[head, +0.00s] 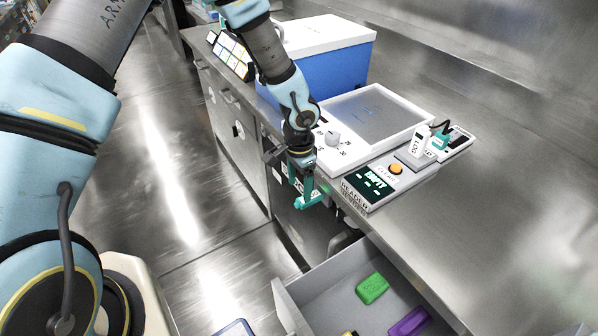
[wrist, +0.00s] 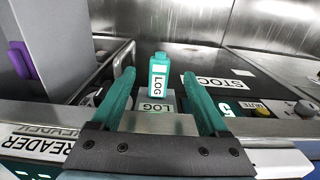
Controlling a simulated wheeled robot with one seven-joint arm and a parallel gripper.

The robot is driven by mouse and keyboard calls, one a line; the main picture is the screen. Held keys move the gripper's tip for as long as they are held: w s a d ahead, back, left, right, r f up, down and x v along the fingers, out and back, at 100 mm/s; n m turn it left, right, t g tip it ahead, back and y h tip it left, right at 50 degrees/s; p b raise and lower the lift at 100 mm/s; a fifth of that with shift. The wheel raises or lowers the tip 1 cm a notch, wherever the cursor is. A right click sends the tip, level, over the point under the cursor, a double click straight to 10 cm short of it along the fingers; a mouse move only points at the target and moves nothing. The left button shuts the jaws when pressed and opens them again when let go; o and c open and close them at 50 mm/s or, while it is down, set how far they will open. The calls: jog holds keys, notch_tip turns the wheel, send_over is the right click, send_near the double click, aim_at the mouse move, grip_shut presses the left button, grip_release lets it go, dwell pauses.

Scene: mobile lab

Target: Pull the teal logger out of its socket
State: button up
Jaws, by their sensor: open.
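The teal logger (wrist: 158,68) stands upright in the wrist view, with a white LOG label on its face. My gripper (wrist: 160,80) is open and empty, with one teal finger on each side of the logger in the picture. The logger appears ahead of the fingers, and I see no contact. In the head view my gripper (head: 306,188) is at the counter's front edge, beside the reader (head: 368,188). I cannot surely identify the logger there.
A white upright piece (head: 420,138) and a teal piece with a black cable (head: 440,141) stand right of the reader. A white-framed tray (head: 372,112) and blue box (head: 325,75) stand behind. An open drawer (head: 345,278) below holds green (head: 371,288) and purple (head: 409,322) blocks.

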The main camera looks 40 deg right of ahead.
aim_at(296, 204)
jog(key=shift+f+p, duration=0.45)
jog(key=shift+f, duration=2.55)
grip_shut()
jog(key=shift+a, duration=0.1)
jog(key=shift+a+b, duration=0.3)
jog(key=shift+a, duration=0.2)
jog(key=shift+w+a+b, duration=0.1)
jog(key=shift+a+b, duration=0.7)
jog(key=shift+a, duration=0.65)
jog(key=shift+a, duration=0.1)
